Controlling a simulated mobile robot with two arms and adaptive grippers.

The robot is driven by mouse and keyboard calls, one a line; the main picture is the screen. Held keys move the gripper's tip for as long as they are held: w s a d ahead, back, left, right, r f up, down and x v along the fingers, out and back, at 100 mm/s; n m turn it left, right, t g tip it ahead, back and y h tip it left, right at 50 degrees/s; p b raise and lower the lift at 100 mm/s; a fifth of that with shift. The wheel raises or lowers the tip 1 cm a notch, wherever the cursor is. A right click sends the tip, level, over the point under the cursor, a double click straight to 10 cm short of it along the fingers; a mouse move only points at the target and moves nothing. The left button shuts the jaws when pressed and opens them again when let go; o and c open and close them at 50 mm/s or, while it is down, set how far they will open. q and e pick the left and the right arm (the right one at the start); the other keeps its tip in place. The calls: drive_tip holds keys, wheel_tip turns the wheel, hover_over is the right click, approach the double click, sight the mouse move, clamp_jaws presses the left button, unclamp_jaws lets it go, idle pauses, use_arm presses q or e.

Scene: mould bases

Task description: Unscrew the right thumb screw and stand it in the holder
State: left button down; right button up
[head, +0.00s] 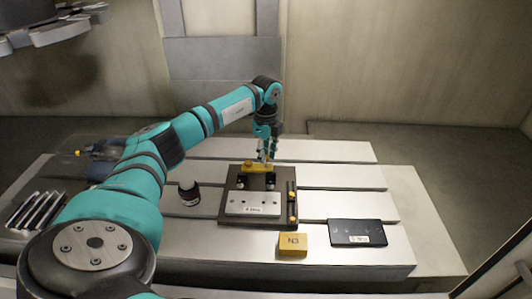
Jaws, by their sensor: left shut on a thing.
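The mould base (229,207) is a dark plate on the slatted table, with a labelled silver plate (252,209) on it. A yellow bar (256,168) lies across its far end. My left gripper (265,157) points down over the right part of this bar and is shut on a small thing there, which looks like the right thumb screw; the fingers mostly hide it. A dark strip with yellow parts (292,204), possibly the holder, runs along the right edge of the base. My right gripper is not in view.
A yellow block marked N3 (292,245) and a black labelled plate (355,232) lie at the front right. A black round knob-like item (189,193) stands left of the base. Several grey bars (37,212) lie at far left. The far right table is clear.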

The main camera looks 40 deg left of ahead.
use_arm(q)
drive_tip(key=shift+f, duration=0.2)
drive_tip(key=shift+f, duration=0.1)
idle(0.4)
drive_tip(key=shift+f+b, duration=0.4)
drive_tip(key=shift+f, duration=0.55)
drive_tip(key=c, duration=1.1)
unclamp_jaws()
drive_tip(key=shift+o, duration=0.2)
wheel_tip(320, 180, up, 12)
